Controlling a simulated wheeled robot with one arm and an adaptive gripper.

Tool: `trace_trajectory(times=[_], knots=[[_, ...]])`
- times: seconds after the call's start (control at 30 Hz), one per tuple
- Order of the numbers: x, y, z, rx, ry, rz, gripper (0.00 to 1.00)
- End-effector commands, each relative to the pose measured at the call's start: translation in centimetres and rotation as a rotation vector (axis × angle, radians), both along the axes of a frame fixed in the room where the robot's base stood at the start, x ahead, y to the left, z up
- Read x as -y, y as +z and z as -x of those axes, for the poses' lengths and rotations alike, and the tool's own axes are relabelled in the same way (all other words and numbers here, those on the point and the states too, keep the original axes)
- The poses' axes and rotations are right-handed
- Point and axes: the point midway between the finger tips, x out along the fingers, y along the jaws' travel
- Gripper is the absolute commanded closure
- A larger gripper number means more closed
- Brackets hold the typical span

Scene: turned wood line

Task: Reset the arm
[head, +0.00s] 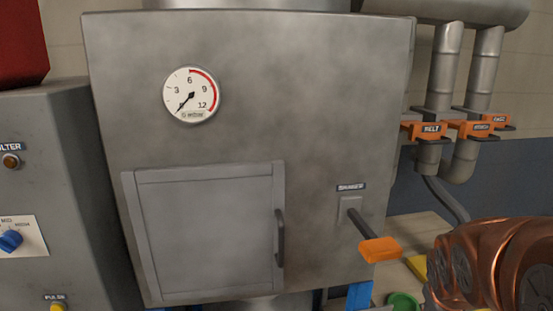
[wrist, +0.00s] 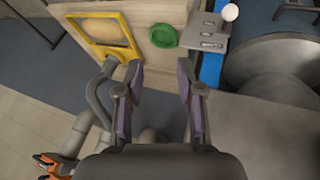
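My gripper (wrist: 160,84) is open and empty in the wrist view, its two purple-padded fingers spread apart. It hangs over a pale wooden surface edge and the dark floor. My copper-coloured arm (head: 495,265) shows at the lower right of the head view, to the right of the grey cabinet (head: 240,130). The gripper itself is not visible in the head view.
The cabinet has a pressure gauge (head: 191,95), a closed door (head: 208,232) and an orange-handled lever (head: 379,249) close to my arm. Pipes with orange-tagged handles (head: 431,129) stand right. A green bowl (wrist: 163,36) and yellow frame (wrist: 104,36) lie on the wooden surface.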

Motion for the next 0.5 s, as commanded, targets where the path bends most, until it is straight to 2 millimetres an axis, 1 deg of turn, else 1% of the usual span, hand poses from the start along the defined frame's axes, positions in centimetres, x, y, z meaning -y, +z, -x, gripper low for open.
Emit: trace_trajectory(times=[0.03,0.1,0.17,0.2,0.27,0.3,0.4,0.5], knots=[[-2.1,-0.8,1.7,-0.046,-0.005,-0.045,0.63],[-4.8,-2.1,4.6,-0.131,-0.024,-0.111,0.63],[-7.0,-3.0,7.3,-0.209,-0.038,-0.164,0.63],[-8.5,-3.5,9.1,-0.258,-0.046,-0.195,0.63],[-10.4,-4.1,11.7,-0.331,-0.055,-0.236,0.63],[-11.4,-4.4,13.4,-0.381,-0.060,-0.258,0.63],[-13.5,-4.7,16.8,-0.477,-0.069,-0.296,0.63],[-14.7,-4.8,19.0,-0.539,-0.074,-0.317,0.63]])
